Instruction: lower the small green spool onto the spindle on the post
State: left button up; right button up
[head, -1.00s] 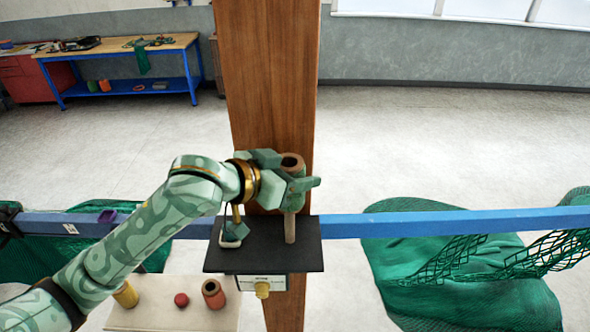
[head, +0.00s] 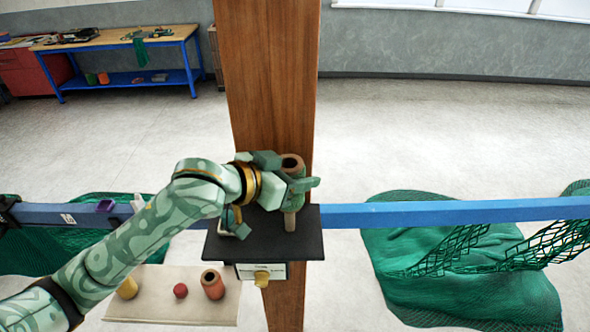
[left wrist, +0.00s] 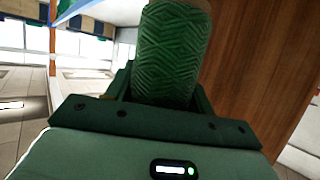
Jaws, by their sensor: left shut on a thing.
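The small green spool (head: 292,202) has a brown core with a dark hole on top and stands upright in my left gripper (head: 292,182), which is shut on it. The wrist view shows its ridged green winding (left wrist: 170,55) between the fingers. The spindle (head: 290,223) is a brown peg standing on the dark shelf (head: 265,247) on the wooden post (head: 268,80). Only its lower part shows, directly under the spool and in line with it. Its upper part is hidden, so I cannot see how far it reaches into the spool. A short gap separates spool and shelf. My right gripper is out of view.
A blue rail (head: 430,213) crosses at shelf height. A pale board (head: 160,308) below left holds a yellow spool (head: 128,288), a red ball (head: 180,290) and a red-brown spool (head: 212,284). Green netting (head: 440,250) hangs right. A workbench (head: 120,40) stands far behind.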

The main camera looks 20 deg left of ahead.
pick_arm(q)
jog(key=shift+f+b, duration=1.8)
jog(key=shift+f, duration=1.9)
jog(key=o, duration=1.1)
